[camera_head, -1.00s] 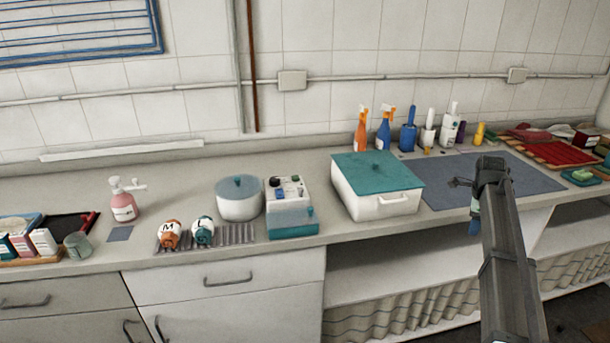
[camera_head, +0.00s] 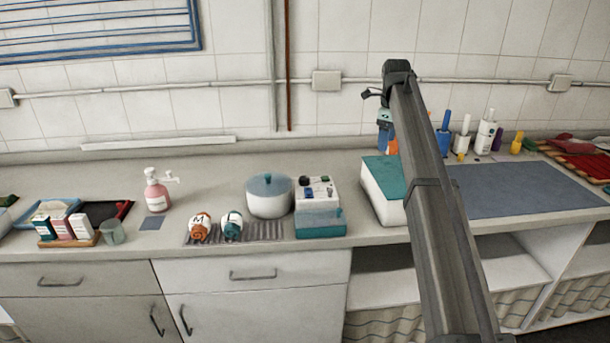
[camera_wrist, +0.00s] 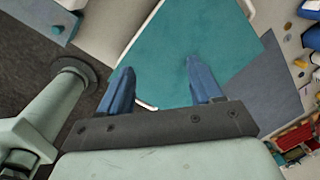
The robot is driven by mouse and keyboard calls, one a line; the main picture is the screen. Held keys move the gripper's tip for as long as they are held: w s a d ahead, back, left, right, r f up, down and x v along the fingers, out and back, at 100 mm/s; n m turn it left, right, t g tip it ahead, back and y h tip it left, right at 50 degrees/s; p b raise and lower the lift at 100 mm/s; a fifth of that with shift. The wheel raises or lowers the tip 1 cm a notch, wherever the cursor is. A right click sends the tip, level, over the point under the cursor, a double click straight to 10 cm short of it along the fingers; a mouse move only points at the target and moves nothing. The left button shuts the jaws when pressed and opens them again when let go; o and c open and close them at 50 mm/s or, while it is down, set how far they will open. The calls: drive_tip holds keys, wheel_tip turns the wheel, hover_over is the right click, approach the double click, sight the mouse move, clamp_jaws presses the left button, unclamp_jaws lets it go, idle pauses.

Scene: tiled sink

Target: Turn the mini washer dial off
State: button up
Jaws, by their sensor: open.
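The mini washer seems to be the small white and teal appliance (camera_head: 318,219) on the counter, beside a round lidded pot (camera_head: 268,201). Its white top panel (camera_head: 313,182) carries dark, blue and red controls; which is the dial, and its setting, are too small to tell. My gripper (camera_wrist: 159,68) is open and empty above a teal lid, right of the washer. A teal corner with a small knob, likely the washer's, shows at the upper left in the wrist view (camera_wrist: 58,29).
A white box with a teal lid (camera_head: 376,183) stands right of the washer, partly behind my arm. Spray bottles and brushes (camera_head: 487,134) stand at the back right. The blue-grey mat (camera_head: 520,190) is clear.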

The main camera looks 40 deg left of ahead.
sight(304, 178)
drive_tip(key=s+a+n+g+h, duration=0.1)
drive_tip(key=s+a, duration=0.6)
drive_tip(key=a, duration=0.3)
drive_tip(key=s+a+n+g, duration=0.1)
drive_tip(key=s+a+n, duration=0.1)
drive_tip(key=s+a, duration=0.7)
drive_tip(key=f, duration=0.4)
drive_tip(key=w+a+f, duration=0.1)
drive_tip(key=f, duration=0.9)
drive_tip(key=shift+w+a, duration=0.25)
drive_tip(key=shift+w, duration=0.05)
drive_tip(key=c, duration=1)
